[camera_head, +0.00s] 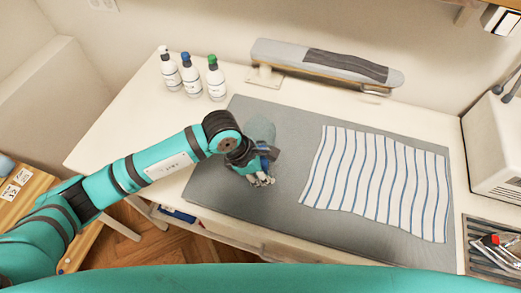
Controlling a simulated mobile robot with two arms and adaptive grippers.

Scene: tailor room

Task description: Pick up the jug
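A translucent grey-blue rounded thing, which looks like the jug (262,130), stands on the grey mat (235,120) near its upper left. It is partly hidden behind my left gripper (263,177). The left arm comes in from the left and its gripper is right at the near side of the jug, over the mat. A small dark blue part shows beside the gripper; I cannot tell whether it belongs to the jug. I cannot tell whether the fingers are open or shut, or whether they touch the jug. My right gripper is out of view.
A striped cloth (375,185) lies on the mat to the right. Three bottles (192,80) stand at the back left of the white table (130,115). A sleeve board (325,65) stands along the back. A white machine (495,140) is at the right.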

